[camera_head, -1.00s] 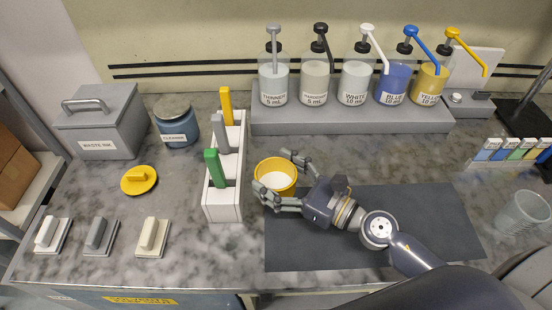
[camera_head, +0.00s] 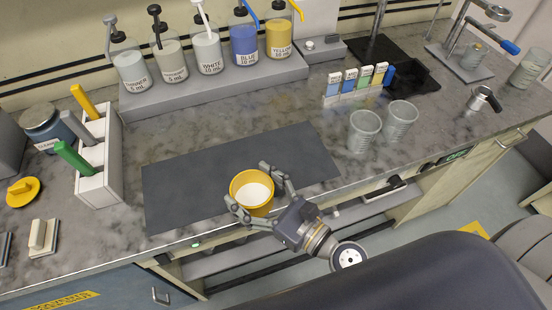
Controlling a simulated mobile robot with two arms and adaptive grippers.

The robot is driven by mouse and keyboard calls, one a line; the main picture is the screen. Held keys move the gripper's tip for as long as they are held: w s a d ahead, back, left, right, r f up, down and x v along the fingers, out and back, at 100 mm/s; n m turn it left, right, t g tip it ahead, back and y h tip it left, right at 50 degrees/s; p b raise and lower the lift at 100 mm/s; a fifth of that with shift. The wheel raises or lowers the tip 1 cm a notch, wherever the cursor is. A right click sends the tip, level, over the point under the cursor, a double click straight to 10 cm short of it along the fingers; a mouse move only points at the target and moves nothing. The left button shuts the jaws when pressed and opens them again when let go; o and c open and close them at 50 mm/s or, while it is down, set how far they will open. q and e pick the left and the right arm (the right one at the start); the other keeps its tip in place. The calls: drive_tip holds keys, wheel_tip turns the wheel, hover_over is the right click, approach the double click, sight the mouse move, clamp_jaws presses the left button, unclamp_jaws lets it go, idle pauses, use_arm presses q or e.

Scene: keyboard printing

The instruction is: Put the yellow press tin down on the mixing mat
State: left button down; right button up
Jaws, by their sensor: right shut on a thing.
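The yellow press tin (camera_head: 252,192) is a round yellow cup with a white inside, upright in the head view. My right gripper (camera_head: 258,193) is shut on it, with fingers around its sides. The tin appears over the front part of the mixing mat (camera_head: 190,180), a dark grey rectangle on the marble counter. Whether the tin touches the mat or hangs above it I cannot tell. The tin and gripper hide the mat's front edge there. My left gripper is not in view.
Pump bottles (camera_head: 207,52) stand on a grey shelf behind the mat. A rack with coloured handles (camera_head: 98,160) is left of it. Two clear cups (camera_head: 364,130) stand to its right. The counter's front edge runs close by the gripper. Most of the mat is bare.

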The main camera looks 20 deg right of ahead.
drive_tip(key=w+d, duration=0.1)
drive_tip(key=w, duration=0.1)
drive_tip(key=w+d, duration=0.1)
drive_tip(key=w, duration=0.1)
drive_tip(key=w+d, duration=0.1)
drive_tip(key=w, duration=0.1)
drive_tip(key=shift+d+f+b, duration=0.25)
drive_tip(key=shift+f+b, duration=0.1)
drive_tip(key=shift+f, duration=0.05)
drive_tip(key=w+d, duration=0.2)
drive_tip(key=w, duration=0.1)
drive_tip(key=w+d+b, duration=0.1)
drive_tip(key=w+d, duration=0.1)
drive_tip(key=shift+d+f, duration=0.1)
drive_tip(key=shift+f, duration=0.2)
drive_tip(key=shift+w+d, duration=0.1)
drive_tip(key=shift+w, duration=0.15)
drive_tip(key=shift+w+d, duration=0.25)
drive_tip(key=shift+w, duration=0.1)
drive_tip(key=f+b, duration=0.2)
drive_tip(key=f, duration=0.1)
drive_tip(key=shift+w+d+f, duration=0.2)
drive_tip(key=shift+f, duration=0.15)
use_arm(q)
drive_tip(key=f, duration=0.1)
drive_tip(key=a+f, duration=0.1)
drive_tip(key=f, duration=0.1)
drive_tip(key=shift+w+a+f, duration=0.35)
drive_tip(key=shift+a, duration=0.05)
